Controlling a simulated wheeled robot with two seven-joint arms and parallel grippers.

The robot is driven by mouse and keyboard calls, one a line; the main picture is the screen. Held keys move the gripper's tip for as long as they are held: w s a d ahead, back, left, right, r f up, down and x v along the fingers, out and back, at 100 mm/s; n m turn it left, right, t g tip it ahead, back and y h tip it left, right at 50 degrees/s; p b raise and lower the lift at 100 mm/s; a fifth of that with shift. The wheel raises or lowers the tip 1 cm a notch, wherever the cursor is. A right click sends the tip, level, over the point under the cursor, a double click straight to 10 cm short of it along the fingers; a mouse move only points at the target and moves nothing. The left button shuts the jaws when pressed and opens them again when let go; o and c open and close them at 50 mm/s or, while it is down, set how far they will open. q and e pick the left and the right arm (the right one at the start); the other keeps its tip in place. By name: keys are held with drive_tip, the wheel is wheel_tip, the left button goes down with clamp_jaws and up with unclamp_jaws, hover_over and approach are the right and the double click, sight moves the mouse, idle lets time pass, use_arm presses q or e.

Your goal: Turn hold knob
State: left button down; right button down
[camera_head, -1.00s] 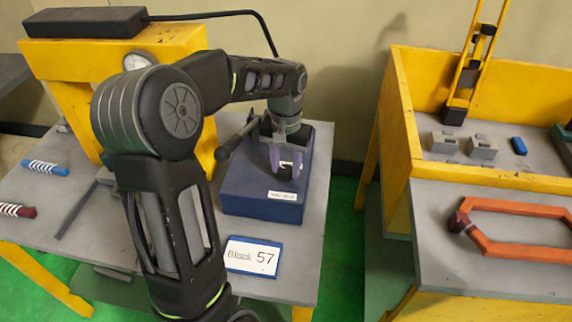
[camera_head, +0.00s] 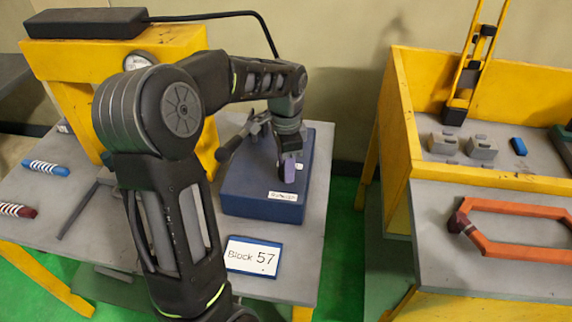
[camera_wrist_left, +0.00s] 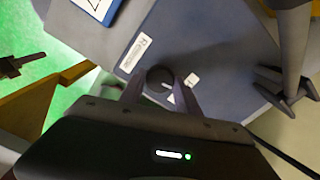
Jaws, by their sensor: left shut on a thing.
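The hold knob (camera_wrist_left: 160,77) is a small dark round knob on top of a blue box, seen in the left wrist view between my fingertips. My left gripper (camera_wrist_left: 160,92) is shut on it, with one finger on each side. In the head view the left gripper (camera_head: 289,166) points down onto the blue box (camera_head: 262,205), and its fingers hide the knob. A white label (camera_head: 284,196) is on the box front edge. A small white mark with a pointer lies beside the knob in the wrist view.
A sign reading "Block 57" (camera_head: 253,257) lies in front. A yellow press frame (camera_head: 80,65) is behind my arm. A second yellow bench (camera_head: 400,130) stands to the right across a gap.

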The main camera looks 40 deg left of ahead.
use_arm(q)
drive_tip(key=shift+m, duration=1)
drive_tip(key=c, duration=0.9)
unclamp_jaws()
drive_tip(key=shift+r, duration=0.1)
wheel_tip(320, 180, up, 8)
drive_tip(key=shift+f+b, duration=0.15)
drive_tip(key=shift+b, duration=0.15)
